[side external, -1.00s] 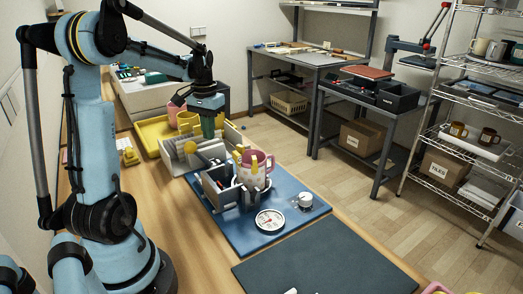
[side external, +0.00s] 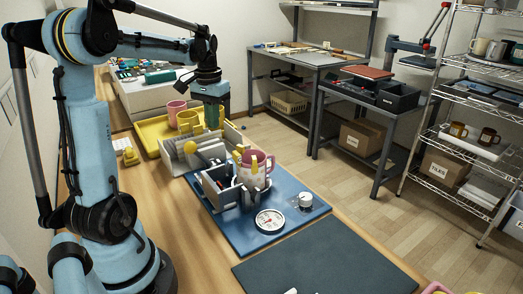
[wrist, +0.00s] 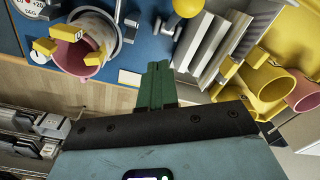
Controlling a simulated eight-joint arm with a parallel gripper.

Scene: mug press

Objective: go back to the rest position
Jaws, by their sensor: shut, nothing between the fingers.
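My gripper (side external: 212,118) is in the air above the grey slotted rack behind the mug press, its green fingers pointing down. In the wrist view the green fingers (wrist: 157,85) are together with nothing between them. The mug press (side external: 232,178) stands on a blue board (side external: 235,228) and holds a pink mug (side external: 254,172) with yellow pads at its rim. The pink mug also shows at the upper left of the wrist view (wrist: 67,53). My gripper is apart from the mug and the press.
A yellow tray (side external: 152,137) holds a pink mug (side external: 177,110) and a yellow mug (side external: 188,120). The grey rack (side external: 178,160) and a yellow ball knob (side external: 190,147) are below my gripper. A dial (side external: 270,220) and a dark mat (side external: 325,262) lie nearer the camera.

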